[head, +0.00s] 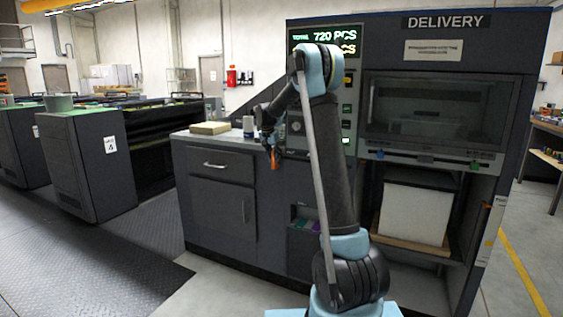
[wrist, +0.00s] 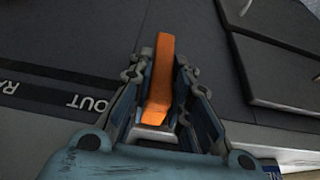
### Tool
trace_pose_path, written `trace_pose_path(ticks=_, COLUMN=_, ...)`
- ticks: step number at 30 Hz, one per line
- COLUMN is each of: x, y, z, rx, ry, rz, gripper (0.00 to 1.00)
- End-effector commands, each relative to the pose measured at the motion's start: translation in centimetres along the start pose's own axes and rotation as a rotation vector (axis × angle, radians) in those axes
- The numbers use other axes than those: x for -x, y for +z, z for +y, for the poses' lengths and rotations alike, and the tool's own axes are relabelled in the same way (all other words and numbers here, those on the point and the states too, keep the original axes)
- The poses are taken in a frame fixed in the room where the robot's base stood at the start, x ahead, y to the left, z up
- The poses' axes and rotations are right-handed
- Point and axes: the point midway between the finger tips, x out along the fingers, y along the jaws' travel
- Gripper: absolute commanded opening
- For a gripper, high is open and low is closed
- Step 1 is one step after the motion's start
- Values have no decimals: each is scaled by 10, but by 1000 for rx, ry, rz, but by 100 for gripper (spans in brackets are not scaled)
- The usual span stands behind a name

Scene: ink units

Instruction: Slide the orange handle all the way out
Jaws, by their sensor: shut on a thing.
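The orange handle (wrist: 160,80) sits between the two fingers of my gripper (wrist: 158,88) in the wrist view. My gripper is shut on it, with a finger on each side. A pale metal piece (wrist: 150,132) shows at the handle's lower end. In the head view the orange handle (head: 274,157) is a small spot below my gripper (head: 272,146), in front of the dark cabinet near the counter's right end. How far the handle stands out from the cabinet is hard to tell.
The grey cabinet has a drawer (head: 221,166) and a door (head: 222,208) left of the handle. The delivery unit (head: 438,110) rises on the right. Open floor lies in front.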

Motion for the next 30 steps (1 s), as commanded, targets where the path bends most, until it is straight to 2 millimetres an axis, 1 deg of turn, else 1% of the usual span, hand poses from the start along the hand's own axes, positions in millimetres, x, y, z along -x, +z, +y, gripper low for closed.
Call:
trace_pose_path(ticks=1, x=0, y=0, z=-12, rx=2, ry=-1, rz=0, gripper=0)
trace_pose_path(ticks=3, x=-1, y=0, z=-22, rx=1, ry=-1, rz=0, gripper=0)
trace_pose_path(ticks=7, x=-1, y=0, z=-36, rx=-1, ry=0, rz=-1, gripper=0)
trace_pose_path(ticks=13, x=-1, y=-1, z=-44, rx=-2, ry=0, rz=-1, gripper=0)
trace_pose_path(ticks=23, x=0, y=-1, z=-47, rx=-1, ry=-5, rz=1, gripper=0)
trace_pose_path(ticks=24, x=0, y=-1, z=-47, rx=-1, ry=-6, rz=1, gripper=27)
trace_pose_path(ticks=25, x=0, y=-1, z=-47, rx=-1, ry=-6, rz=1, gripper=34)
trace_pose_path(ticks=26, x=0, y=-1, z=-47, rx=-1, ry=-5, rz=1, gripper=38)
trace_pose_path(ticks=30, x=0, y=-2, z=-45, rx=-2, ry=-3, rz=1, gripper=38)
